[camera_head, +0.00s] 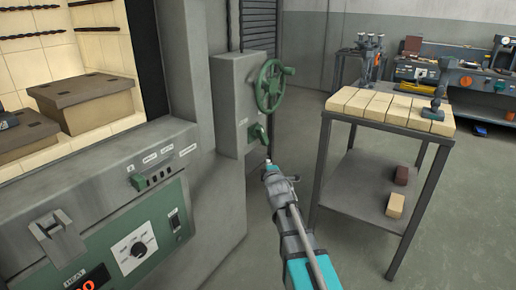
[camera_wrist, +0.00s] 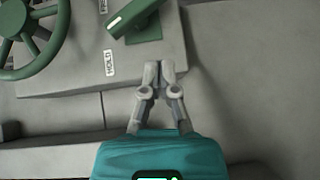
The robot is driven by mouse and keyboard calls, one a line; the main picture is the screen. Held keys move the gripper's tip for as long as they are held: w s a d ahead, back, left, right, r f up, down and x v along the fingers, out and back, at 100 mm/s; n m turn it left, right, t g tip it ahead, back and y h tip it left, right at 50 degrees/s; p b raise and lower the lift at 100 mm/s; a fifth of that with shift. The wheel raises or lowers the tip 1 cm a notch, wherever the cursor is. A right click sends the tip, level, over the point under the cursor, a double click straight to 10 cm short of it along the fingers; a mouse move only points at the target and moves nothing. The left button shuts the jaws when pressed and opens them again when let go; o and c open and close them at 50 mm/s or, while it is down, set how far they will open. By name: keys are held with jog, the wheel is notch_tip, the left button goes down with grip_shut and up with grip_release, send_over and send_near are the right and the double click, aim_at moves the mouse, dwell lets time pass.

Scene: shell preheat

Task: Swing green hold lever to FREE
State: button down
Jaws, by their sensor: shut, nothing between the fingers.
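The green hold lever (camera_head: 259,135) sits on the grey box (camera_head: 228,105) on the furnace's right side, below a green handwheel (camera_head: 270,86). In the wrist view the lever (camera_wrist: 133,20) shows at the top, tilted, beside a label reading HOLD (camera_wrist: 109,62). A second label above it is cut off by the frame edge. My gripper (camera_head: 268,164) is just below the lever in the head view. In the wrist view my gripper (camera_wrist: 158,68) has its fingertips together and empty, apart from the lever. The handwheel (camera_wrist: 28,38) is at the upper left there.
A metal stand topped with pale bricks (camera_head: 388,108) is right of my arm. The furnace front with a green control panel (camera_head: 130,245) and an open chamber (camera_head: 60,75) is at left. A workbench (camera_head: 450,80) stands at the back. Open floor (camera_head: 470,200) lies at right.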

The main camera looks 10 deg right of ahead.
jog(key=a+n+t+y+b, duration=0.1)
jog(key=n+b, duration=0.1)
jog(key=w+a+f+n+t+y+b, duration=0.1)
jog(key=n+t+b, duration=0.1)
jog(key=b, duration=0.1)
jog(key=w+a+n+t+y+b, duration=0.1)
jog(key=n+b, duration=0.2)
jog(key=shift+f+t, duration=0.35)
jog(key=shift+t, duration=0.05)
jog(key=shift+w, duration=0.1)
jog(key=p, duration=0.3)
send_near(259, 135)
jog(key=w+a+r, duration=0.1)
jog(key=w+a, duration=0.3)
jog(key=shift+w+d+r+p, duration=0.5)
jog(key=shift+w+r+p, duration=0.05)
jog(key=shift+w+r, duration=0.1)
jog(key=shift+w+d+r+p, duration=0.5)
jog(key=shift+w+p, duration=0.05)
jog(key=shift+w, duration=0.15)
jog(key=shift+a+r, duration=0.1)
jog(key=shift+a, duration=0.15)
